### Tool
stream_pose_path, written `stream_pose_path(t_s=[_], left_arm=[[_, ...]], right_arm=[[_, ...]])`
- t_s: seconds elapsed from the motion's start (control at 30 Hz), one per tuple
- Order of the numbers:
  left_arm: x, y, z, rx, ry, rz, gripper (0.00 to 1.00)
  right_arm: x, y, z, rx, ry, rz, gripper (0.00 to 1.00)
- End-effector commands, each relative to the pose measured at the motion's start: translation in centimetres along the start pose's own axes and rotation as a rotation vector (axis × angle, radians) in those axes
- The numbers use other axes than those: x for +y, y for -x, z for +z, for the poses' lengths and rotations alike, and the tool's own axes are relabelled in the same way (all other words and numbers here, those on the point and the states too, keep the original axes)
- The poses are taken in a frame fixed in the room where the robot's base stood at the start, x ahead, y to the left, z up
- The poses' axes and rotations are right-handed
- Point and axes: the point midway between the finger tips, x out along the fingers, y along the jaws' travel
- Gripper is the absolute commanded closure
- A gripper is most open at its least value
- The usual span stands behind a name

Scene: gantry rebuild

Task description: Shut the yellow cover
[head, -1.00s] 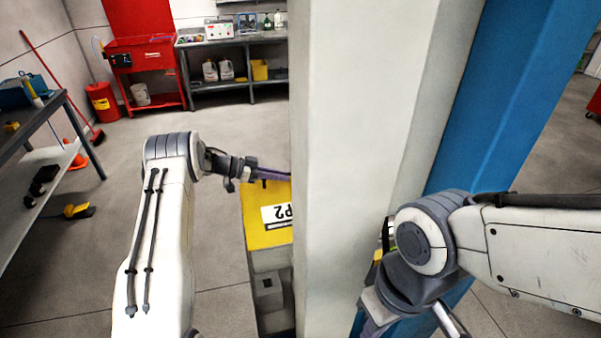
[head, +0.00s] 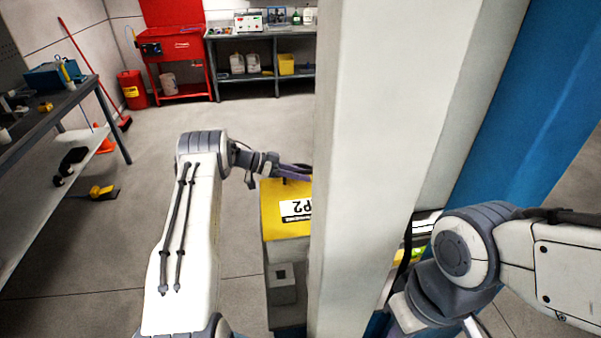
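The yellow cover (head: 284,222) shows in the head view left of the pale column, with a white label reading P2 upside down. It hangs on the front of a grey box (head: 284,284), and its right part is hidden behind the column. My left gripper (head: 297,174) is at the cover's top edge; its fingertips are partly hidden by the column, so I cannot tell whether it touches the cover. My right arm comes in from the right, and its gripper is out of sight below the frame's lower edge.
A broad pale column (head: 375,170) with a blue side (head: 535,120) stands close in front, between my arms. A grey workbench (head: 50,120) is at the left. A yellow-and-black object (head: 101,191) lies on the floor. A red cabinet (head: 175,60) stands at the back.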

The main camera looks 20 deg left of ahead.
Motion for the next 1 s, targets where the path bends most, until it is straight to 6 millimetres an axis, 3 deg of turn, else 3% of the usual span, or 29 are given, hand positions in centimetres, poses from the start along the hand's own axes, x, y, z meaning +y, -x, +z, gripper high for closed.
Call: stream_pose_path(t_s=[0.37,0.8,1.0], left_arm=[[-0.1,0.9,-0.2,0.004,-0.003,-0.002,0.55],[-0.1,8.7,0.0,0.003,-0.004,-0.003,0.55],[0.0,10.4,-0.2,0.002,-0.003,0.0,0.55]], right_arm=[[0.0,-0.5,0.0,0.0,0.0,0.0,1.0],[0.3,-3.8,0.2,0.0,0.002,0.0,1.0],[0.3,-4.1,0.2,0.0,0.002,0.0,1.0]])
